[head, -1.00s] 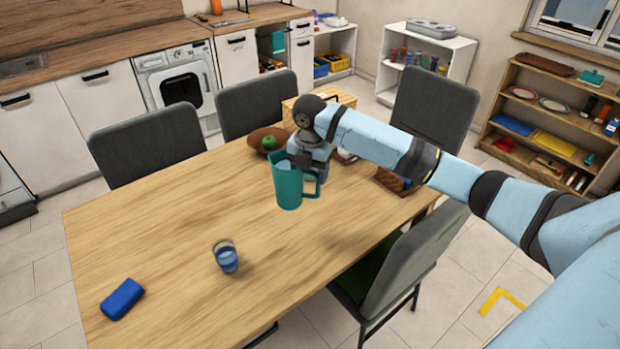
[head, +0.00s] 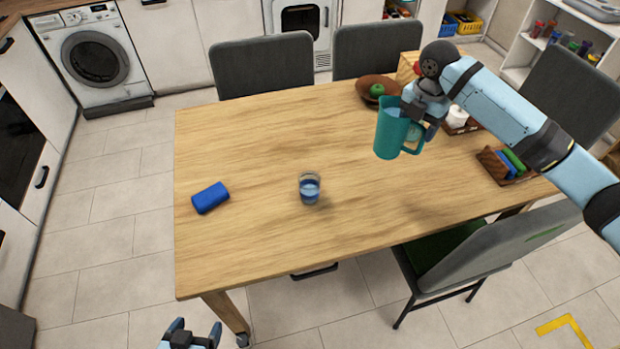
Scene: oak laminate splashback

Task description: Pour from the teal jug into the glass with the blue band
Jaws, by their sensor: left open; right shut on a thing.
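The teal jug (head: 389,135) is upright in the head view, right of the table's middle, and appears held above the tabletop. My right gripper (head: 420,108) is shut on it near its rim and handle side. Some pale blue shows inside the jug's mouth. The glass with the blue band (head: 309,189) stands upright on the table, to the left of the jug and apart from it. My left gripper (head: 190,333) is open and empty at the bottom edge, in front of the table and below its near edge in the picture.
A blue block-like item (head: 210,198) lies on the table left of the glass. A brown bowl with a green fruit (head: 376,91) and a basket (head: 491,167) of coloured items stand farther right. A grey chair (head: 470,259) is at the near right side. The table between glass and jug is clear.

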